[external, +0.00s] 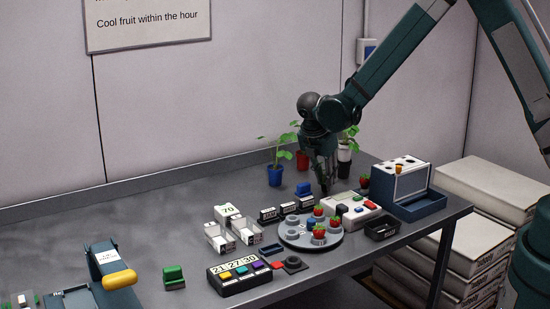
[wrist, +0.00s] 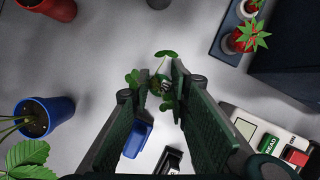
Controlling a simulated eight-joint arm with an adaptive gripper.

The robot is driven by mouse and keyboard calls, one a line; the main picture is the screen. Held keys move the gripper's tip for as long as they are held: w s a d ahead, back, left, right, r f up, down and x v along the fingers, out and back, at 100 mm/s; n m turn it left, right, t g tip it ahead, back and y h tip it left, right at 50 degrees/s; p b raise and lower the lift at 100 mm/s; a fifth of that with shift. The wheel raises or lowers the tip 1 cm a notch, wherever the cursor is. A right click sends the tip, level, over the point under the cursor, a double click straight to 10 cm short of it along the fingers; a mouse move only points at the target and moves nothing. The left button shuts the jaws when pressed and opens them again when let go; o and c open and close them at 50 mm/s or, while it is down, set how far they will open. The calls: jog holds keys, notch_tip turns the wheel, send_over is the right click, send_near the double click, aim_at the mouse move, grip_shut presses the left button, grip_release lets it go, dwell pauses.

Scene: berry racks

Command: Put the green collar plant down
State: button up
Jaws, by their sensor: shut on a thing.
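In the wrist view my gripper (wrist: 160,92) is shut on a small leafy plant, which I take to be the green collar plant (wrist: 154,86). Its leaves stick out between and beyond the fingertips. Its collar cannot be made out clearly. In the external view the fingers hide the plant, and I cannot tell whether it touches the table.
A blue pot (external: 275,176), a red pot (external: 302,160) and a black-and-white pot (external: 344,162) stand behind my gripper. A round grey tray (external: 296,242) with strawberries lies in front. A blue block (external: 303,188) is close at left. The table's left middle is clear.

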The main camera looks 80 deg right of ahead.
jog(key=shift+f, duration=0.25)
jog(key=o, duration=0.8)
jog(key=shift+r, duration=0.1)
jog(key=shift+r, duration=0.2)
jog(key=v, duration=1.2)
